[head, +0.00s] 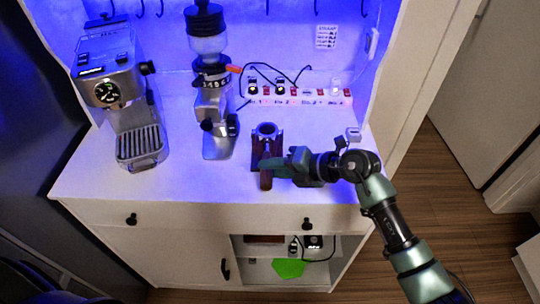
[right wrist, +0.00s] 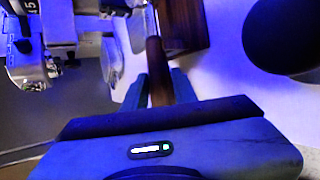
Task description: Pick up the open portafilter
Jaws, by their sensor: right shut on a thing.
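The open portafilter (head: 266,130) has a metal ring at the top and a dark brown handle (head: 266,180) toward the front edge of the counter. It rests at a dark wooden stand (head: 277,149); I cannot tell if it is still touching it. My right gripper (head: 270,168) comes in from the right and is shut on the handle. In the right wrist view, the brown handle (right wrist: 154,55) runs between the two fingers (right wrist: 160,92), with the stand (right wrist: 188,25) beyond. The gripper partly hides the handle. My left gripper is not in view.
A grinder (head: 213,90) stands close left of the stand. An espresso machine (head: 115,90) is at the far left. A row of switches and plugs (head: 300,92) with black cables lies behind. A small white object (head: 353,134) is near the right wall. The front counter is clear.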

